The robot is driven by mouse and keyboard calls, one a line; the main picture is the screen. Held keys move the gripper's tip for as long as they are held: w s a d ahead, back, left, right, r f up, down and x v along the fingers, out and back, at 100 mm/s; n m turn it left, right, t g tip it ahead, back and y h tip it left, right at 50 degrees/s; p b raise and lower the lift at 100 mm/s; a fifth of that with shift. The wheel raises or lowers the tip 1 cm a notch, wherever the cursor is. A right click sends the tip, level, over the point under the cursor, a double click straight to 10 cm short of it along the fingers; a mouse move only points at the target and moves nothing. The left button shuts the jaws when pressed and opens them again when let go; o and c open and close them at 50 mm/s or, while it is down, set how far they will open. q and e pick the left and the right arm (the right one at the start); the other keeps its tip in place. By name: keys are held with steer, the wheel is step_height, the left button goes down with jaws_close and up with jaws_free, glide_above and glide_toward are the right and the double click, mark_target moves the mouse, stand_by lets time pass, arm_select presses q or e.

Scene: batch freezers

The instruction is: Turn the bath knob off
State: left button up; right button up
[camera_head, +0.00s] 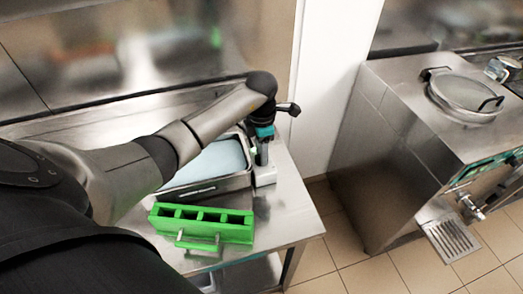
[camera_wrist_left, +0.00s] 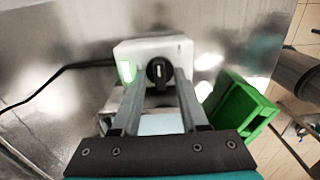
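The bath (camera_head: 245,181) is a steel tank of pale blue liquid on the steel table. A white control unit (camera_head: 265,176) stands at its right end and also shows in the left wrist view (camera_wrist_left: 182,50). In the left wrist view, the round black knob (camera_wrist_left: 160,73) with a pale mark sits on the unit's face, beside a lit green strip. My left gripper (camera_head: 261,157) points down at the unit. In the left wrist view its fingers (camera_wrist_left: 161,84) are apart, one on each side of the knob; contact is unclear. The knob is hidden in the head view.
A green rack (camera_head: 203,223) with square slots stands in front of the bath, and right of the unit in the wrist view (camera_wrist_left: 240,104). A black cable (camera_wrist_left: 60,72) runs left from the unit. A steel machine (camera_head: 400,130) stands right, across a tiled floor gap.

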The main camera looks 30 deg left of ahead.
arm_select(q)
jaws_close()
steer(key=shift+n, duration=0.3)
stand_by(0.3)
steer(key=n, duration=0.4)
steer(key=shift+a+r+p, duration=0.1)
steer(key=shift+p, duration=0.25)
steer(key=n, duration=0.4)
steer(key=shift+n+p, duration=0.4)
steer(key=n+p, duration=0.1)
steer(key=n, duration=0.3)
steer(key=shift+n+p, duration=0.8)
steer(key=shift+n, duration=1.7)
